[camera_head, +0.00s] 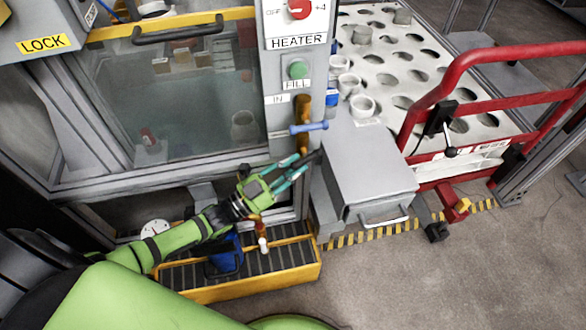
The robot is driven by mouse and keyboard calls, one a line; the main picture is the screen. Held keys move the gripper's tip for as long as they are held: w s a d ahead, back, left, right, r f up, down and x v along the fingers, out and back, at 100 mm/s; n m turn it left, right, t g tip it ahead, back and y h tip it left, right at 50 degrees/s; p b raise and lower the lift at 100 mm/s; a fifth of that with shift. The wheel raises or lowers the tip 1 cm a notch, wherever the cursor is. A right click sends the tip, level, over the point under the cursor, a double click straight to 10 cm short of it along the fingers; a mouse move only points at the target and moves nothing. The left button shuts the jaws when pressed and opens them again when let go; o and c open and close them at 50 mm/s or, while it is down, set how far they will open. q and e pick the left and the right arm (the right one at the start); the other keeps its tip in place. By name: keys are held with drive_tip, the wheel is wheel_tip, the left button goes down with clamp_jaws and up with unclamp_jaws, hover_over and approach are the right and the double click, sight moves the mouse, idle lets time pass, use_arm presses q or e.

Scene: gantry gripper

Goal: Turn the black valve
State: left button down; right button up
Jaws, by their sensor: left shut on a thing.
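My left gripper (296,166) reaches in from the lower left, with green body and teal fingers. It is shut on a small dark piece, which looks like the handle of the black valve (314,157), beside the grey box. The fingers hide most of this handle, so its angle is hard to tell. Just above it, a valve with a blue handle (309,128) sits on a brass pipe (303,107) below the IN label. My right gripper is out of view.
A grey box (368,172) stands right of the gripper. A yellow-edged drip tray (240,288) with a blue item (225,255) lies below the arm. A red-railed cart (430,107) is at right. Above are the HEATER panel (296,42) and glazed tank (190,100). Floor at lower right is clear.

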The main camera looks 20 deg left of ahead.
use_arm(q)
drive_tip(key=shift+w+a+r, duration=0.1)
drive_tip(key=shift+w+r, duration=0.05)
drive_tip(key=shift+r, duration=0.25)
drive_tip(key=c, duration=1.2)
unclamp_jaws()
drive_tip(key=shift+c, duration=0.2)
drive_tip(key=shift+f, duration=0.1)
drive_tip(key=shift+f, duration=0.15)
drive_tip(key=shift+s+a+f, duration=0.1)
drive_tip(key=shift+s, duration=0.2)
drive_tip(key=v, duration=1.1)
drive_tip(key=shift+s, duration=0.15)
drive_tip(key=shift+a, duration=0.1)
